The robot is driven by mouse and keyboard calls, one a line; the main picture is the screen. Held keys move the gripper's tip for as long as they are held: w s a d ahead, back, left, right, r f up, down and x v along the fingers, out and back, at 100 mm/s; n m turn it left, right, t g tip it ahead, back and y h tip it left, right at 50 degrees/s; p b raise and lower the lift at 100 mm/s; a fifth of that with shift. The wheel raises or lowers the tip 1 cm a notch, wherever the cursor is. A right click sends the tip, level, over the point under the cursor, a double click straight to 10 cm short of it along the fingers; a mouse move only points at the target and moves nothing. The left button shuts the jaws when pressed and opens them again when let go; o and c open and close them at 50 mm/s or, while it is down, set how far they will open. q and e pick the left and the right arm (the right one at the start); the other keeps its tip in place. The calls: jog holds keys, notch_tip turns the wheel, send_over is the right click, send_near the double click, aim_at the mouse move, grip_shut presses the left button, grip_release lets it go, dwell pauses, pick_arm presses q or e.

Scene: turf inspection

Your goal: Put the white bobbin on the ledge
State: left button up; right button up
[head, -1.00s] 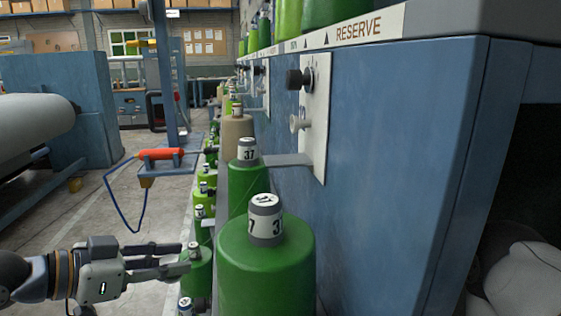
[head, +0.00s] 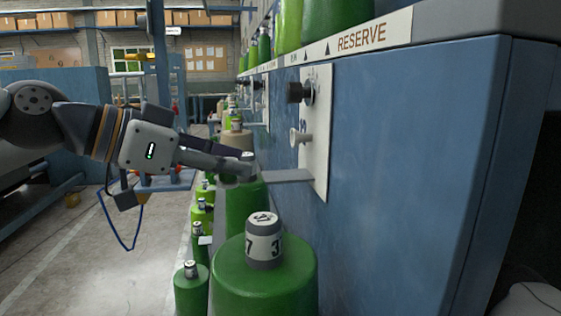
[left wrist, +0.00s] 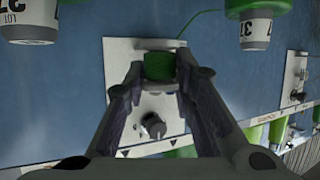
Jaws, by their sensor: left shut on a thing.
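My left gripper (head: 240,170) reaches in from the left, its fingertips close to the near end of the grey ledge (head: 290,176) on the blue machine's white plate. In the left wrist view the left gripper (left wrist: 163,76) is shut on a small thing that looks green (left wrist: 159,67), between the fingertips. In the head view the fingers hide it. I cannot make out a clearly white bobbin. The gap between the held thing and the ledge is unclear. My right gripper is out of view.
A large green cone (head: 265,277) with a labelled cap stands in front of the ledge. Another green cone (head: 243,211) stands behind it, close below my left gripper. A black knob (head: 300,92) and a pale peg (head: 300,136) stick out above the ledge. Smaller cones (head: 190,291) line the left.

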aim_at(280, 175)
pick_arm(q)
jog(key=w+d, duration=0.1)
jog(key=d, duration=0.1)
jog(key=w+d, duration=0.2)
jog(key=d, duration=0.1)
jog(key=w+d, duration=0.2)
jog(key=shift+d, duration=0.25)
jog(key=shift+d+r, duration=0.1)
jog(key=shift+d, duration=0.05)
jog(key=shift+c, duration=0.4)
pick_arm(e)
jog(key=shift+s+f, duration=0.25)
pick_arm(q)
jog(key=shift+a, duration=0.2)
jog(key=shift+f, duration=0.3)
jog(key=o, duration=1)
